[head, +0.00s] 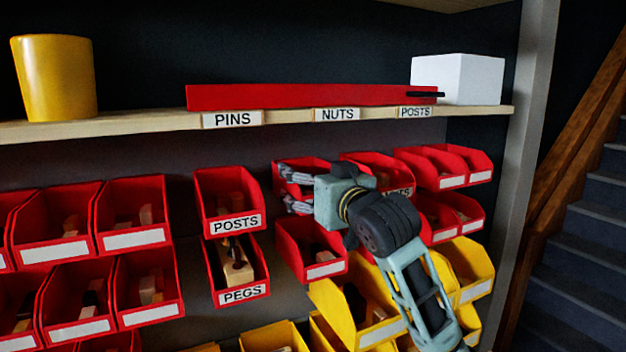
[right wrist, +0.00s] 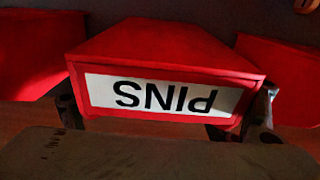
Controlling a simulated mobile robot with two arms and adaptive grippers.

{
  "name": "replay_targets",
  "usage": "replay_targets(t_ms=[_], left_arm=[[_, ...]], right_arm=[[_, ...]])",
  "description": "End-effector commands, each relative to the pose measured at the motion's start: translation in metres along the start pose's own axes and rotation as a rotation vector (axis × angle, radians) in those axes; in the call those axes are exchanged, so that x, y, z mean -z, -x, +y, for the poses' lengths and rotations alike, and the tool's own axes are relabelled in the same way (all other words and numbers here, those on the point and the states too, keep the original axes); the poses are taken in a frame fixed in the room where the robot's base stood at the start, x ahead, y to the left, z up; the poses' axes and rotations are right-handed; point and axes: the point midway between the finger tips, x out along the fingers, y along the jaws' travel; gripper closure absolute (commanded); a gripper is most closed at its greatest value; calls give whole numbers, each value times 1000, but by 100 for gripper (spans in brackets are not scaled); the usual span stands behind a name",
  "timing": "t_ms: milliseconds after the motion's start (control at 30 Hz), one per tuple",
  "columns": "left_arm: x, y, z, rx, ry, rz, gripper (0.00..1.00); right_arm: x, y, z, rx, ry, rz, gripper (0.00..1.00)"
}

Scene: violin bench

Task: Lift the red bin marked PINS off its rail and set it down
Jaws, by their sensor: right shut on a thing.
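The red bin marked PINS (right wrist: 165,60) fills the middle of the right wrist view, its white label upside down there. My right gripper (right wrist: 165,112) is shut on it, with one finger at each side of its front. In the head view the bin (head: 303,163) shows as a red rim and side behind the right gripper (head: 296,188), in the upper row of bins. Its label is hidden there by the gripper. I cannot tell whether it still touches its rail. My left gripper is not in view.
Red bins marked POSTS (head: 228,200) and PEGS (head: 240,272) hang to the left, and a red bin (head: 312,250) sits just below. Yellow bins (head: 478,265) are lower right. The shelf (head: 150,122) above carries a yellow cup (head: 54,78) and a white box (head: 458,79).

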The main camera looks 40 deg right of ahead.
Motion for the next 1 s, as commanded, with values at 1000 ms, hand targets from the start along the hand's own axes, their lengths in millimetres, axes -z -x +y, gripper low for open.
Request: replay_targets(t_ms=[1000], left_arm=[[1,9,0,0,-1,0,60]], right_arm=[[10,0,2,-3,-1,5,50]])
